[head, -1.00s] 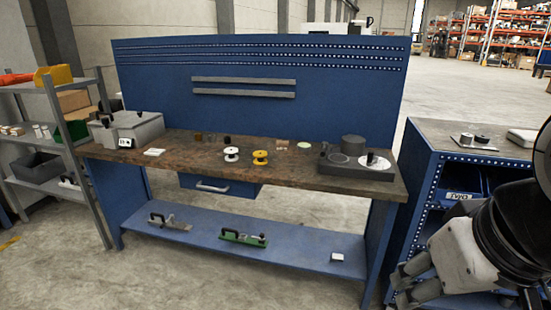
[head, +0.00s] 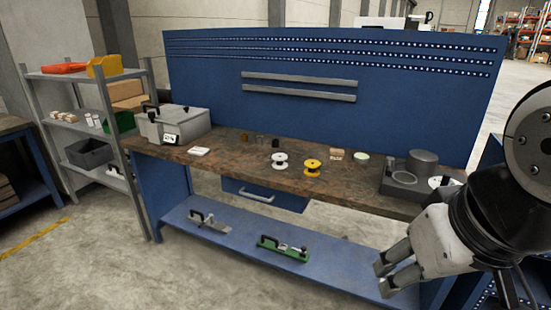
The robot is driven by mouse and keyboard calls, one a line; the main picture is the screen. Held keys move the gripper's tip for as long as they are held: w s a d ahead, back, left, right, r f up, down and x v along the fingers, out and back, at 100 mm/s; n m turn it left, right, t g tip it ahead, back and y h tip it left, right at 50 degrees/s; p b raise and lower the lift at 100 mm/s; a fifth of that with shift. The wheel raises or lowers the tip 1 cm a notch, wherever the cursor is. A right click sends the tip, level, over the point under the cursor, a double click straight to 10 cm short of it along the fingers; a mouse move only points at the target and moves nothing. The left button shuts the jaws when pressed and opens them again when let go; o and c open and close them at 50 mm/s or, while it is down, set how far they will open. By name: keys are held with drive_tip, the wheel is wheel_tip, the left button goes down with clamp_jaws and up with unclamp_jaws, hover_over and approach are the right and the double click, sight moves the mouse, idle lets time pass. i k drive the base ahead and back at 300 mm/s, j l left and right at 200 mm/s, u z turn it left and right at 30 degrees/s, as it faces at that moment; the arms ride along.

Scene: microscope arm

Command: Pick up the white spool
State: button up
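The white spool (head: 279,162) stands on the brown top of the blue workbench (head: 240,178), near the middle. A yellow spool (head: 312,167) stands just to its right, a small gap apart. My gripper (head: 391,279) is at the lower right, in front of the bench and well away from the white spool. Its two fingers point left and are spread apart, with nothing seen between them.
A grey box (head: 174,124) stands at the bench's left end and a dark grey device (head: 410,180) at its right end. Small items lie behind the spools. A lower shelf (head: 240,245) holds clamp-like tools. Grey shelving (head: 100,75) stands to the left.

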sight(280, 164)
drive_tip(key=i, duration=0.7)
drive_tip(key=i+l+u, duration=0.15)
drive_tip(key=i, duration=1.2)
